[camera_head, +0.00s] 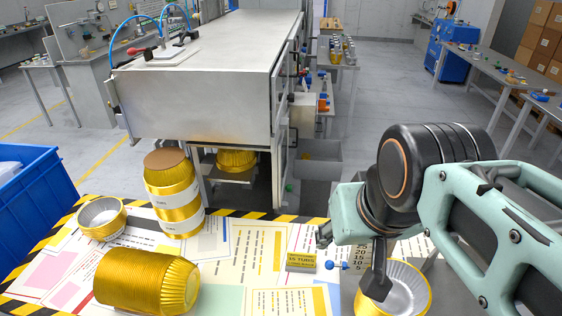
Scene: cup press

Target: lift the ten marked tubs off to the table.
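An upright stack of gold tubs (181,218) with white printed bands and a brown disc on top stands at the table's back left. A long gold stack (140,279) lies on its side at the front left. A short open tub (102,218), silver inside, sits at the left. Another open gold tub (413,291) is at the front right. My gripper (376,285) points down at this tub, its dark finger part overlapping the tub's left inside. Whether it touches the tub, or is open or shut, I cannot tell. Gold tubs (237,159) also show under the machine.
The table (235,232) carries printed sheets and a yellow-black striped edge. A small sign (301,262) reading "15 TUBS" and a blue knobbed item (331,265) lie near my gripper. The big grey machine (205,85) stands behind; a blue crate (35,205) is left.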

